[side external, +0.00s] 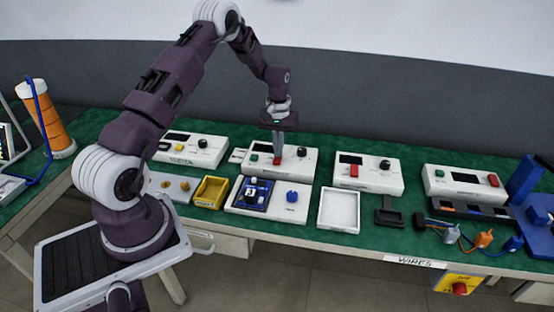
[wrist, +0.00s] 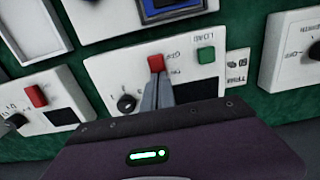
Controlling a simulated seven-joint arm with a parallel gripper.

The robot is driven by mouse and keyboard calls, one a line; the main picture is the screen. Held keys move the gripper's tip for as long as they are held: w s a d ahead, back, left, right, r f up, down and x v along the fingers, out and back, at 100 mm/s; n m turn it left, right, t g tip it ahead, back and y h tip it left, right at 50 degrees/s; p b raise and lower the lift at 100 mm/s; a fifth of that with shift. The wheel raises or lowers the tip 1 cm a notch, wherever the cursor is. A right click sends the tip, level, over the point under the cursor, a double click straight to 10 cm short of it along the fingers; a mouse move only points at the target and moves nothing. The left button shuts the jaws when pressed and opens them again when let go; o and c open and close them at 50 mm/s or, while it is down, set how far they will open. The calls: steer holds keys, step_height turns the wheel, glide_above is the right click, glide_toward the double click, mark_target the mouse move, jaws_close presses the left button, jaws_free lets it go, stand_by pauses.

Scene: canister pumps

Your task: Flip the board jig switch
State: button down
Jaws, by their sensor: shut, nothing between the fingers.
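A white control box (side external: 283,166) stands behind the white board jig (side external: 268,211), which carries a blue board (side external: 250,194) and a blue knob (side external: 292,196). The control box has a red switch (wrist: 155,62), a green button (wrist: 206,55), a black knob (wrist: 126,103) and a dark display (wrist: 202,92). My gripper (wrist: 153,76) is shut and empty, pointing down at the red switch. Its fingertips are right at the edge of the switch; I cannot tell whether they touch it. The fingers hide part of the panel and its labels.
Similar white boxes stand to the left (side external: 187,148) and right (side external: 368,175), the right one with its own red switch (side external: 354,171). A yellow bin (side external: 211,192) and an empty white tray (side external: 338,210) flank the jig. Cables (side external: 470,240) lie at the far right.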

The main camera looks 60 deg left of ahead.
steer(key=shift+r, duration=3.45)
steer(key=s+d+r+m+t, duration=0.15)
steer(key=s+d+r, duration=0.25)
steer(key=d+r, duration=0.45)
steer(key=s+d+r+m+t, duration=0.1)
steer(key=s+d+r+m, duration=0.15)
steer(key=d+r, duration=0.6)
steer(key=s+d+r+m+t, duration=0.1)
steer(key=s+d, duration=0.1)
steer(key=s, duration=0.5)
steer(key=s+d+r+m+t, duration=0.1)
steer(key=s+d+r+m, duration=0.1)
steer(key=s, duration=0.5)
steer(key=s+d+r+m+t, duration=0.1)
steer(key=s+d, duration=0.3)
steer(key=s, duration=0.4)
steer(key=shift+r+m, duration=0.5)
steer(key=shift+r, duration=0.2)
